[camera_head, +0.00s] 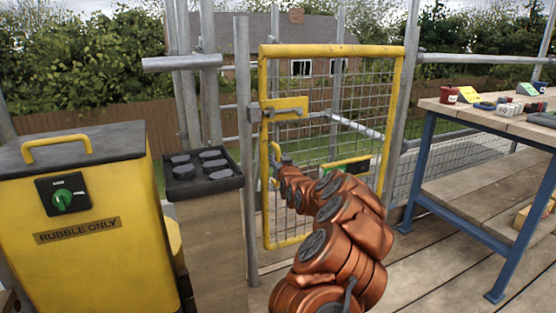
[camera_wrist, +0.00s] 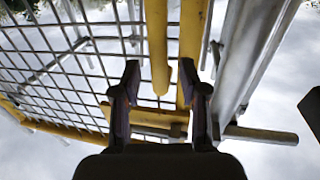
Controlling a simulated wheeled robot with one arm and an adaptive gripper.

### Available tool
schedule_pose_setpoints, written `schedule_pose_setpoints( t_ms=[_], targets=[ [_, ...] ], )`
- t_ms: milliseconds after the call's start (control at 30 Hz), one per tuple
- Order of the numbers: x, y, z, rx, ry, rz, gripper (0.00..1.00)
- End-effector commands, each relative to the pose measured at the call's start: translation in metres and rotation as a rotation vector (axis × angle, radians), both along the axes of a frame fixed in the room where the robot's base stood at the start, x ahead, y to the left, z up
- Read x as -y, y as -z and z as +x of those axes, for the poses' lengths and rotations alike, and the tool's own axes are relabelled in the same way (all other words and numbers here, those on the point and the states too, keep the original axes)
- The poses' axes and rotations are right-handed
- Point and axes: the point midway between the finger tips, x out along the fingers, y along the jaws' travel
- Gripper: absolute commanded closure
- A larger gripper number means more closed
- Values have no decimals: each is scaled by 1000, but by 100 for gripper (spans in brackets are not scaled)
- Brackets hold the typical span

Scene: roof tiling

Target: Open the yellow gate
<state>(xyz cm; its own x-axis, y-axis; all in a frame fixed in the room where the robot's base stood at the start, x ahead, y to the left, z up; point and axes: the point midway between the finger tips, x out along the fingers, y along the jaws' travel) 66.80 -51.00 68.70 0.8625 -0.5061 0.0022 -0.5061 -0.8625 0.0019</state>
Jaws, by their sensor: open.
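The yellow gate (camera_head: 405,75) has a tubular frame with grey wire mesh and stands upright, its left edge close beside a grey post; it looks closed. A yellow plate with a grey latch bolt (camera_head: 285,110) sits on its upper left side. A yellow upright handle (camera_head: 276,150) is below the plate, partly hidden by my arm. My gripper (camera_wrist: 160,78) is at the gate's left side, open. In the wrist view the handle (camera_wrist: 156,45) shows as a yellow bar between the two fingers; I cannot tell whether they touch it.
A yellow rubble bin (camera_head: 95,250) with a green knob stands at the left. Beside it a wooden stand bears a black tray (camera_head: 203,185). A workbench (camera_head: 500,122) with blue legs and small items stands at the right. Bare planks lie between gate and bench.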

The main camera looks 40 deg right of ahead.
Motion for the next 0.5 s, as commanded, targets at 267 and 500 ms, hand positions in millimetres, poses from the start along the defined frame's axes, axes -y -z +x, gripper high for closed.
schedule_pose_setpoints(
  t_ms=[267,500],
  targets=[
    [11,2,15,-3,2,-1,57],
    [12,1,18,-2,2,2,57]
  ],
)
